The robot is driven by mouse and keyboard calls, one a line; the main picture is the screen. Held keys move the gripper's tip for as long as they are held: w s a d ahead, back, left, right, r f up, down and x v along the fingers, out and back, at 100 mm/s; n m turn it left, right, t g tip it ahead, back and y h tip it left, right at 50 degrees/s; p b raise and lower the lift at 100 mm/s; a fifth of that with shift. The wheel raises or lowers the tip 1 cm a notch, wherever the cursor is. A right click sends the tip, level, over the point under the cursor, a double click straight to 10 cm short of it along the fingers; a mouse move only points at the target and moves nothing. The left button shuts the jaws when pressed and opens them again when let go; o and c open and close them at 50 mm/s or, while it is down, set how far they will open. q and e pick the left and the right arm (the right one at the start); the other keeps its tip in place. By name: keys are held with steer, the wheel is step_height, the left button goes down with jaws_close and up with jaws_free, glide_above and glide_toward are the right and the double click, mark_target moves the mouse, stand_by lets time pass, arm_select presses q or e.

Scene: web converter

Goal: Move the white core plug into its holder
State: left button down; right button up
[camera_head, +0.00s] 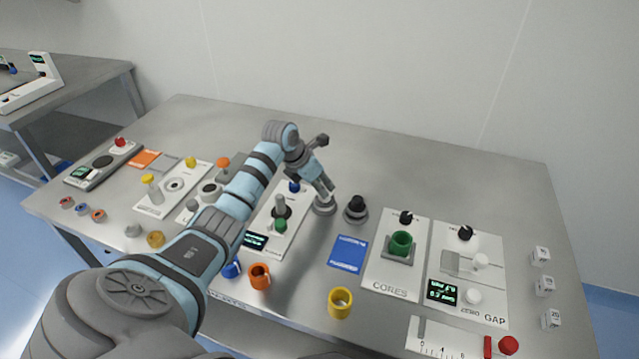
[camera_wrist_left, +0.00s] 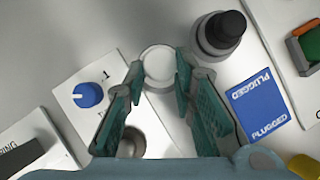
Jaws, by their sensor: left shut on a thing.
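The white core plug (camera_wrist_left: 158,64) shows in the left wrist view as a pale round top between my left gripper's fingertips. My left gripper (camera_head: 326,193) points down and is shut on the plug; the fingers also show in the left wrist view (camera_wrist_left: 157,85). In the head view the fingers hide most of the plug. A grey round holder (camera_head: 323,209) stands on the table right below the fingertips. I cannot tell how deep the plug sits in it. A black plug (camera_head: 356,203) stands in a similar holder just to the right. My right gripper is not in view.
A blue PLUGGED card (camera_head: 348,253) lies in front of the holders. The CORES panel (camera_head: 390,291) with a green core (camera_head: 401,244) is to the right. A panel with a blue knob (camera_wrist_left: 87,94) is left of the gripper. Orange (camera_head: 259,276) and yellow (camera_head: 340,302) rings stand in front.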

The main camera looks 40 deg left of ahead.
arm_select(q)
steer(key=shift+f+b, duration=0.9)
steer(key=shift+f, duration=0.35)
stand_by(0.3)
steer(key=c, duration=1.2)
jaws_free()
steer(key=shift+c, duration=0.2)
steer(key=v, duration=1.2)
